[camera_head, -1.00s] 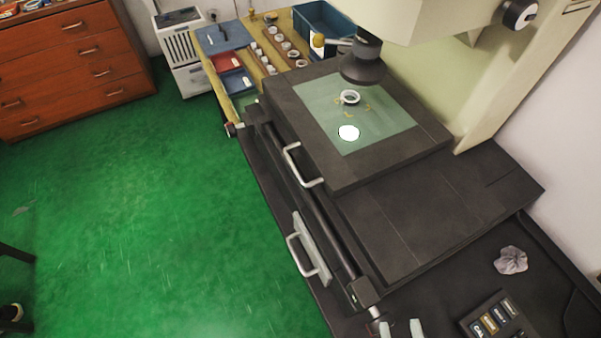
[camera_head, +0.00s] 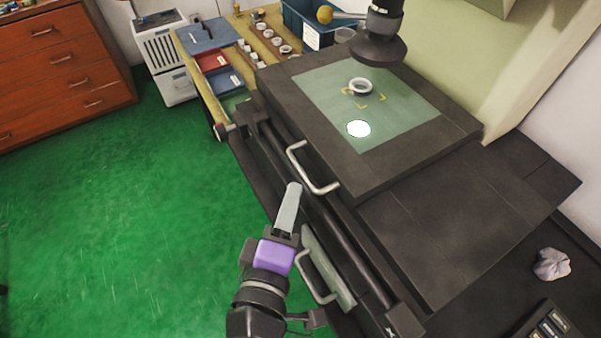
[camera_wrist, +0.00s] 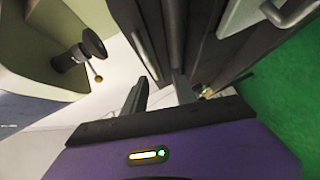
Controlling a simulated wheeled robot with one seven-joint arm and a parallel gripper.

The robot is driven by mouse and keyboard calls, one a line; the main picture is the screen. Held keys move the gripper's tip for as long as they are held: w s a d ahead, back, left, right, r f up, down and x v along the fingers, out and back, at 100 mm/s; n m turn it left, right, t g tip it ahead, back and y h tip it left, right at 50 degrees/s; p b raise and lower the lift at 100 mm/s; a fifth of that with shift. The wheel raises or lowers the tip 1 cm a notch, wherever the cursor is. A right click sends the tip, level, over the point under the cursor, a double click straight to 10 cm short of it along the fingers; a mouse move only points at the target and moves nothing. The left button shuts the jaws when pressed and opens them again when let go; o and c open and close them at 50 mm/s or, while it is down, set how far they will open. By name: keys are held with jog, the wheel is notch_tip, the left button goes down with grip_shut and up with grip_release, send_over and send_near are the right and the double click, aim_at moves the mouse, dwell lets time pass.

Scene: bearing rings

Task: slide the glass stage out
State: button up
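The glass stage is a greenish pane (camera_head: 400,125) set in a thick dark frame (camera_head: 440,150) under the machine's dark lens (camera_head: 378,45). A pale metal ring (camera_head: 361,86) lies on the glass among yellow corner marks, with a bright white spot below it. A silver bar handle (camera_head: 312,170) is on the frame's front left side. My gripper (camera_head: 288,205) is below and left of this handle, apart from it. The wrist view shows its two fingers (camera_wrist: 160,88) spread with nothing between them.
A second silver handle (camera_head: 315,280) on a grey-green plate is close beside my gripper. A dark rail (camera_head: 330,225) runs along the machine's front. A bench (camera_head: 262,40) with trays and rings stands behind. Green floor (camera_head: 130,220) is clear on the left.

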aim_at(300, 168)
jog(key=shift+h, duration=0.3)
jog(key=x, duration=0.2)
jog(key=r+x, duration=0.1)
jog(key=x, duration=0.4)
jog(key=shift+w+r, duration=0.1)
jog(key=shift+w, duration=0.35)
grip_shut()
dwell(0.9)
